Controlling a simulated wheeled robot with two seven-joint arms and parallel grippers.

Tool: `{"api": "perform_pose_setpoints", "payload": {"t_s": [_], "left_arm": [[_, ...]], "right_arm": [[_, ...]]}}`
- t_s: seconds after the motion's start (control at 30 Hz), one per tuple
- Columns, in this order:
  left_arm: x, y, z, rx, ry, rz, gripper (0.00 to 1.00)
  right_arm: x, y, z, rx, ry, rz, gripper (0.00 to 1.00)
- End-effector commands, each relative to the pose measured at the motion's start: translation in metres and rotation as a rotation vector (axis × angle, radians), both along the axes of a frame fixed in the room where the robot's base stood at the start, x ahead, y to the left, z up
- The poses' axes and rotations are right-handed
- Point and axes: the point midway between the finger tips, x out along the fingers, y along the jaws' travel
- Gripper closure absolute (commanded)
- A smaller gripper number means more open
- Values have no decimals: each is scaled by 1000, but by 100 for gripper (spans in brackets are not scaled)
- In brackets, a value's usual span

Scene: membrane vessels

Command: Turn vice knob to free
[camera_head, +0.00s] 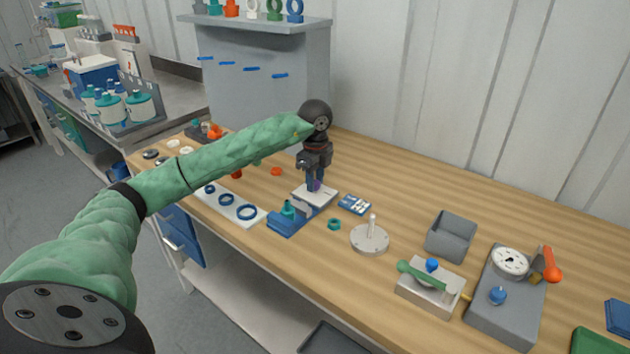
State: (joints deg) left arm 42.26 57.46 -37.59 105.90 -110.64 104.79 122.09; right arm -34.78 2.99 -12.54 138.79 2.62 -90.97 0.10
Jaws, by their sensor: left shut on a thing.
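A blue vice (287,222) with a grey jaw stands near the front edge of the bench, left of the middle. A teal cylindrical part (288,209) sits upright at it. Just behind it is a pale plate (326,197). My left gripper (316,184) points down over this plate, with its fingers shut on a small purple knob (317,187). The fingers hide most of the knob, so its turn angle cannot be seen. I cannot tell whether the plate is joined to the vice. My right gripper is not in view.
A white strip with blue rings (246,212) lies left of the vice. A teal ring (334,224), a blue tray (355,204) and a round disc with a post (370,239) are to its right. Further right are a grey bin (451,238) and a gauge box (507,300).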

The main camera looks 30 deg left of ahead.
Motion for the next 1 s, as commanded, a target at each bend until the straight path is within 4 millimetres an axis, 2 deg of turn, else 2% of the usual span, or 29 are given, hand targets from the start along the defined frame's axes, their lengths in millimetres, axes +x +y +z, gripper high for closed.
{"api": "perform_pose_setpoints", "payload": {"t_s": [0.6, 0.63, 0.73, 1.0], "left_arm": [[0, 1, 0, 1, -1, 46, 92], [0, 1, 0, 1, -1, 46, 68], [0, 1, 0, 1, -1, 46, 48], [0, 0, 0, 1, 0, 45, 48]], "right_arm": [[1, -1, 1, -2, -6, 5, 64], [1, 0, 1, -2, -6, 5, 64], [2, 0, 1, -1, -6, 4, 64], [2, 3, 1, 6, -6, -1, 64]]}}
